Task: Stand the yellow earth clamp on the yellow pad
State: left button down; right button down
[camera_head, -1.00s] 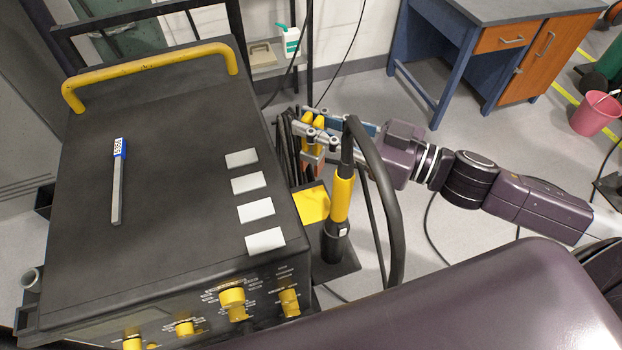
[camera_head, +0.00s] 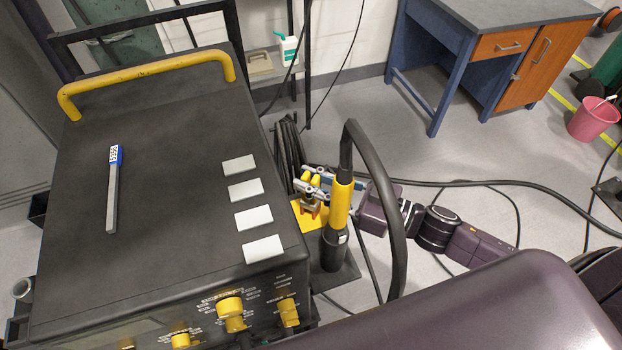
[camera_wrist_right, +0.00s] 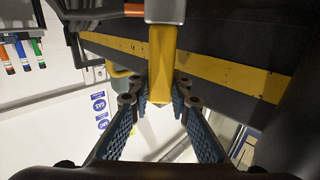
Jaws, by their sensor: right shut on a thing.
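The yellow earth clamp (camera_head: 305,178) is in the fingers of my right gripper (camera_head: 312,187), partly hidden by them in the head view. In the right wrist view a yellow arm of the clamp (camera_wrist_right: 162,65) stands between the two fingers of the gripper (camera_wrist_right: 158,105). The yellow pad (camera_head: 297,211) lies beside the dark machine, and the clamp and gripper cover part of it. The clamp is over or at the pad; I cannot tell if it touches. My left gripper is not in view.
A black torch with a yellow sleeve (camera_head: 341,206) stands upright in a holder just right of the pad, close in front of my right gripper. The dark machine (camera_head: 170,190) is on the left. Black cables (camera_head: 286,150) hang behind the pad.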

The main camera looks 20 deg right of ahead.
jog(key=shift+r, duration=0.15)
jog(key=c, duration=2.2)
grip_release()
jog(key=shift+f, duration=0.2)
jog(key=shift+c, duration=0.2)
jog(key=o, duration=0.4)
jog(key=shift+o, duration=0.2)
jog(key=shift+s+r, duration=0.1)
jog(key=v, duration=1.2)
jog(key=shift+b, duration=0.3)
